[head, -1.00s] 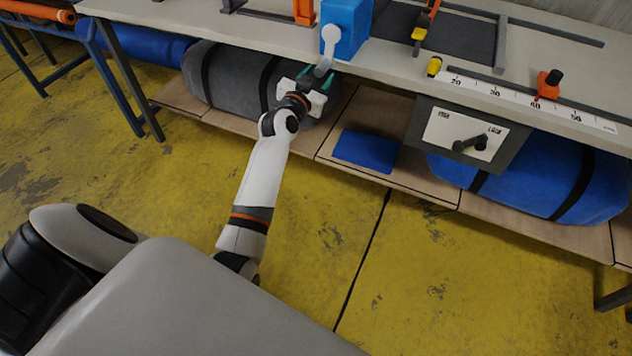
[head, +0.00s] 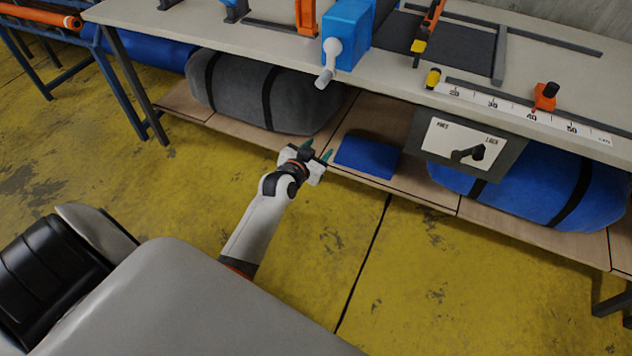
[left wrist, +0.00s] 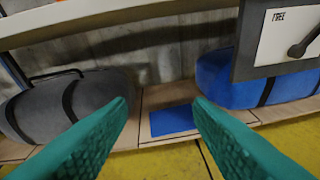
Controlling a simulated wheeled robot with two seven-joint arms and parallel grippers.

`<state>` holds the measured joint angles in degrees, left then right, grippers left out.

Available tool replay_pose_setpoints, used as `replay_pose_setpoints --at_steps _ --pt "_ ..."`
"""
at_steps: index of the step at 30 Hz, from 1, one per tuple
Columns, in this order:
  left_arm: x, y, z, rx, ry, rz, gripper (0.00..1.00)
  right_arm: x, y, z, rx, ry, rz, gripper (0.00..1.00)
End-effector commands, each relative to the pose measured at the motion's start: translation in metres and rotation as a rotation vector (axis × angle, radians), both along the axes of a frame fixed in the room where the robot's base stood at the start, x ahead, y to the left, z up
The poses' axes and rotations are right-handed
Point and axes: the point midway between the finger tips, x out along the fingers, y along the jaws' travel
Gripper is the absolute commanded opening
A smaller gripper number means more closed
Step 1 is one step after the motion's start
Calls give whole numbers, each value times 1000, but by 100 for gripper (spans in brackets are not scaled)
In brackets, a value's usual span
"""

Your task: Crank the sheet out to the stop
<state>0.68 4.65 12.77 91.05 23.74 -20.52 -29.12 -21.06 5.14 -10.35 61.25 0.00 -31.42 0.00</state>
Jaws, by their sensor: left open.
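The crank (head: 329,64) is a pale grey arm with a handle on the front of a blue box (head: 348,32) at the bench's front edge. Its handle hangs down and slightly left. No sheet can be clearly made out; a dark grey flat surface (head: 440,42) lies on the bench behind. My left gripper (head: 319,150) is open and empty, below and apart from the crank, in front of the lower shelf. Its green fingers (left wrist: 162,125) stand apart in the left wrist view with nothing between them. My right gripper is not in view.
A panel with a black lever (head: 468,153) hangs under the bench (head: 395,68). An orange stop-like block (head: 545,97) sits by a numbered scale (head: 520,112). A grey roll (head: 258,92), blue roll (head: 540,190) and blue folded piece (head: 367,155) lie on the lower shelf. The yellow floor is clear.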

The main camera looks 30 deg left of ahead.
Motion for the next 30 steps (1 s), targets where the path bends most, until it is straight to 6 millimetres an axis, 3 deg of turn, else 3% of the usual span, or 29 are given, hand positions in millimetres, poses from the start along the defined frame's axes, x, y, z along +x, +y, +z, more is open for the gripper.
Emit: replay_pose_setpoints --at_steps 18,24,30 --pt "-49 -33 -106 -45 252 -27 47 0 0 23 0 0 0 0" --pt "-63 -39 -126 -49 303 -33 47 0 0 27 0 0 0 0" --pt "-68 -42 -134 -53 320 -35 47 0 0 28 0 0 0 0"
